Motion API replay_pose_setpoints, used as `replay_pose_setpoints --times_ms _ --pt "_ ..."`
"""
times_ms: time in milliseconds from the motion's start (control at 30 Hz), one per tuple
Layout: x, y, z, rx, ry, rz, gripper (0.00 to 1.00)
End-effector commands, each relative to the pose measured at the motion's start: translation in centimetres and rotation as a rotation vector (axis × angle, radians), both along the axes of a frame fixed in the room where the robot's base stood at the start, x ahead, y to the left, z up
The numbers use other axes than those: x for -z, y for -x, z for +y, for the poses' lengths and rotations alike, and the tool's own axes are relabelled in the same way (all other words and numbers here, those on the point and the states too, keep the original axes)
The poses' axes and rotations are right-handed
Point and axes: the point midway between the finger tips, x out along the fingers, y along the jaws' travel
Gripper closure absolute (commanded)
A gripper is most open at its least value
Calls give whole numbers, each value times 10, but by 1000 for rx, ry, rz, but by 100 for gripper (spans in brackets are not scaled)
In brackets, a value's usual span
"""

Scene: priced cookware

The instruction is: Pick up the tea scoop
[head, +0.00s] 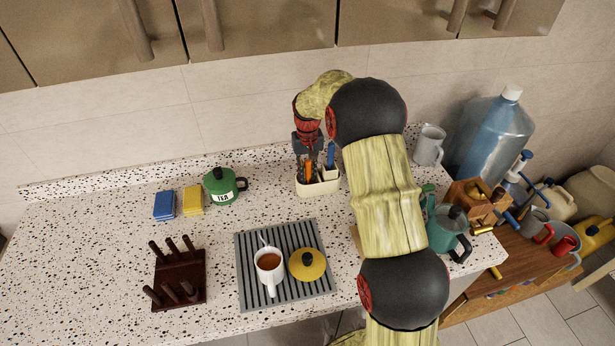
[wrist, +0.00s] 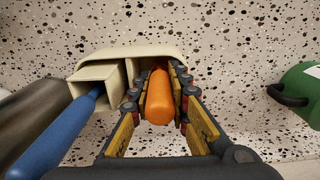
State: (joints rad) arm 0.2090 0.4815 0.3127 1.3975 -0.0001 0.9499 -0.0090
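An orange handle (wrist: 160,98) stands in a cream utensil holder (wrist: 118,56); it also shows in the head view (head: 308,172). It may be the tea scoop's handle, but the lower end is hidden in the holder, so I cannot tell. My gripper (wrist: 159,92) is open, pointing down, with one finger on each side of the orange handle. Narrow gaps show between the handle and the fingers. In the head view my gripper (head: 307,152) is just above the holder (head: 318,186), partly hidden by my arm.
A blue handle (wrist: 55,135) and a dark handle (wrist: 30,115) stand close beside my gripper. A green pot (head: 222,186) is left of the holder. A cup (head: 268,282) and a yellow lid (head: 316,265) are on a grey rack (head: 246,248).

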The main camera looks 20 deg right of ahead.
Motion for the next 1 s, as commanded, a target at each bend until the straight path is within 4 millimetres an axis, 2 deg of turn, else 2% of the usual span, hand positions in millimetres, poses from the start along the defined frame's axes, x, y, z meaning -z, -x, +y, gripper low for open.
replay_pose_setpoints --times_ms 200,567,1000 --pt "0 0 0 0 0 0 98" --pt "-3 0 0 0 0 0 98" --pt "-27 2 4 -2 0 -1 98"
